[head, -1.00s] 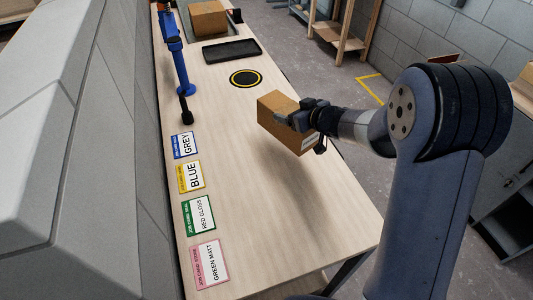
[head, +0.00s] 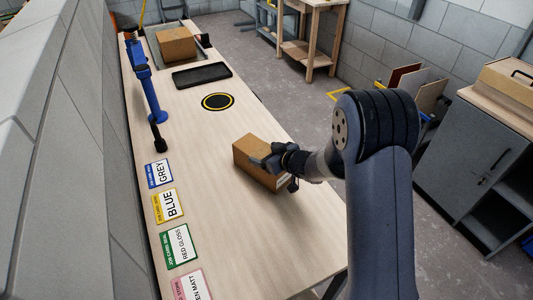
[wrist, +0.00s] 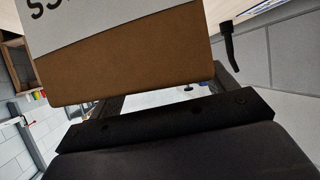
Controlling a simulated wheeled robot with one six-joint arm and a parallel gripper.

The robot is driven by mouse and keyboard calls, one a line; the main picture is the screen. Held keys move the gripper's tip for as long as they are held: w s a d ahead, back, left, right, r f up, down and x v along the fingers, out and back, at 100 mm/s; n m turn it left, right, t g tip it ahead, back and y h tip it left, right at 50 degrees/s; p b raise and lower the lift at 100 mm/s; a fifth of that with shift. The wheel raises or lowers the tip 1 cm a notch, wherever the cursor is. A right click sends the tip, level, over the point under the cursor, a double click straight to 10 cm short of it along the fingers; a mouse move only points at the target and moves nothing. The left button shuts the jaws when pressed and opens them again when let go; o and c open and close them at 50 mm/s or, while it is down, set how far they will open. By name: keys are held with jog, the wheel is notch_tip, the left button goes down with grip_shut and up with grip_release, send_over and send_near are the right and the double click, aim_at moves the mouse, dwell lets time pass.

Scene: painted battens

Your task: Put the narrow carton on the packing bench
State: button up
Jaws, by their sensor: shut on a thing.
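The narrow carton (head: 252,158) is a brown cardboard box with a white label on its lower side. My gripper (head: 273,163) is shut on it from the right. The carton is over the packing bench (head: 213,235), a long pale wooden top. In the head view I cannot tell whether its base touches the bench or hangs just above it. In the wrist view the carton (wrist: 130,65) fills the upper middle, with part of its printed label showing. The gripper's fingertips are mostly hidden behind the carton there.
A blue stand (head: 145,85), a black tray (head: 202,76), a black-and-yellow disc (head: 218,102) and another carton (head: 177,44) are farther back. The bench middle is clear around the carton.

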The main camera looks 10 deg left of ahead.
jog(key=o, duration=2)
jog(key=shift+r, duration=0.1)
jog(key=b+v, duration=0.1)
jog(key=v, duration=1.1)
jog(key=shift+s, duration=0.1)
